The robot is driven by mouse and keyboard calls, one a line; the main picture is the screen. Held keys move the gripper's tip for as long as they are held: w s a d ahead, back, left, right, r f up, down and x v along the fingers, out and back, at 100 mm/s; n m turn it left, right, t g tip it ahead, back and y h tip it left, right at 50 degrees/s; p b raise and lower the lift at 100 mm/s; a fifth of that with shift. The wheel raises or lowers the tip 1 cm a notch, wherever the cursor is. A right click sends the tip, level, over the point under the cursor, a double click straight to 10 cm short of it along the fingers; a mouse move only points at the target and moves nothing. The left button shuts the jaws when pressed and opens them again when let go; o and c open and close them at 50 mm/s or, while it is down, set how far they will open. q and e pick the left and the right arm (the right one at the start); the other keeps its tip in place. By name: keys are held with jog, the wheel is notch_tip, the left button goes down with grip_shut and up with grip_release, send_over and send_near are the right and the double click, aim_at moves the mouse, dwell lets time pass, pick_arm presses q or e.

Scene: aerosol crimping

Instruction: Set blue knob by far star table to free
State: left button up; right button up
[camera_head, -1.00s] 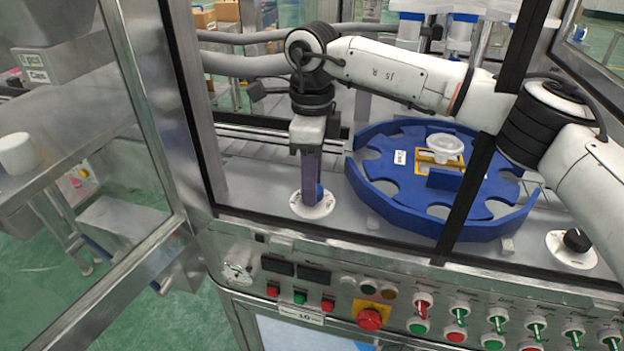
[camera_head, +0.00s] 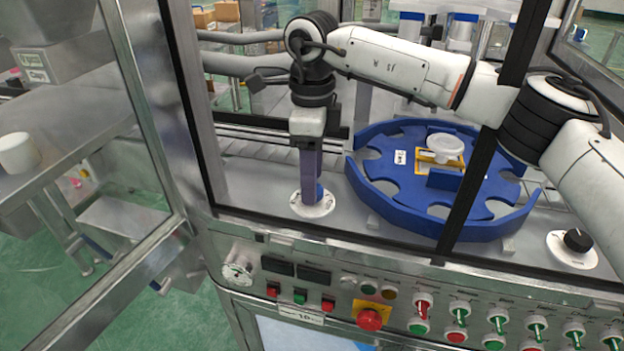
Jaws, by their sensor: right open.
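The blue knob (camera_head: 319,192) sits on a round white dial plate (camera_head: 312,206) left of the blue star table (camera_head: 398,222). My right gripper (camera_head: 310,196) points straight down over the knob, with its fingers around or just beside it. The fingers hide most of the knob, and only a blue sliver shows at their right side. I cannot tell if they touch it. The right gripper is open. The dial's marks are too small to read. My left gripper is not in view.
A black knob (camera_head: 577,240) on a second white plate stands at the right. A metal post (camera_head: 470,190) crosses in front of the star table. The control panel with an emergency stop (camera_head: 369,319) lies below. A glass door (camera_head: 100,180) stands open at the left.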

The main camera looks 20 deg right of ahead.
notch_tip(320, 180, up, 9)
dwell(0.3)
jog(key=shift+a, duration=0.1)
dwell(1.4)
